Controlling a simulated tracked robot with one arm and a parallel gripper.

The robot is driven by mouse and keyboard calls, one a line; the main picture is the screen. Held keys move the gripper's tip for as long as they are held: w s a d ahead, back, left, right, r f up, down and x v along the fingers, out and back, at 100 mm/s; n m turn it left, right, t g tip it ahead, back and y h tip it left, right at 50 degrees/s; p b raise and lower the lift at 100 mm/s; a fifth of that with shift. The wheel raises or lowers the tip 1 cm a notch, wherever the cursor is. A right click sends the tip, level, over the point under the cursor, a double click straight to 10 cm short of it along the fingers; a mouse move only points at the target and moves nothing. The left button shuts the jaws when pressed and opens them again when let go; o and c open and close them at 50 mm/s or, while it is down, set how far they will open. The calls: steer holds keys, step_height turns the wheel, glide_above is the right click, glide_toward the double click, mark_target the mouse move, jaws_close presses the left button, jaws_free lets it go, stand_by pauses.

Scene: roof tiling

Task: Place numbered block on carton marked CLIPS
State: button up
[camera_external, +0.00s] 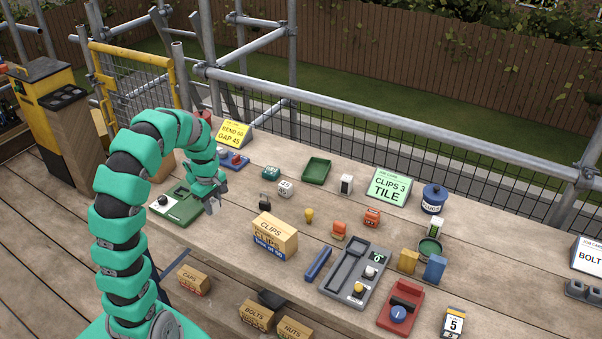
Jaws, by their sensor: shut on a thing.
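The carton marked CLIPS (268,241) is a tan box with a blue band, standing on the wooden bench near its front edge. My gripper (212,206) is to the left of the carton and above the bench, pointing down beside a green device with a knob. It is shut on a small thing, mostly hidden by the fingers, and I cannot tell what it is. A white cube with dark marks (285,189) sits behind the carton; its marks are too small to read.
The green knobbed device (180,206) lies below and left of my gripper. A black weight-like object (269,200) and a yellow bulb (309,215) stand near the carton. A grey tray (340,281) and blue bar (318,263) lie to its right. A green card (388,187) reads "CLIPS 3 TILE".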

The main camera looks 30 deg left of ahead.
steer(key=s+d+r+m+p, duration=0.2)
steer(key=s+d+r, duration=0.3)
steer(key=s+d, duration=0.3)
steer(key=s+d+r+m+p, duration=0.2)
steer(key=s+d+r, duration=0.3)
steer(key=d, duration=0.6)
glide_above(274, 225)
step_height(274, 225, down, 2)
steer(key=shift+s+f, duration=0.1)
steer(key=shift+f, duration=0.1)
steer(key=shift+d+f+b, duration=0.1)
steer(key=shift+f+b, duration=0.2)
steer(key=shift+f, duration=1.5)
steer(key=shift+f, duration=0.1)
steer(key=o, duration=1)
steer(key=shift+c, duration=0.2)
step_height(274, 225, up, 12)
steer(key=p, duration=0.1)
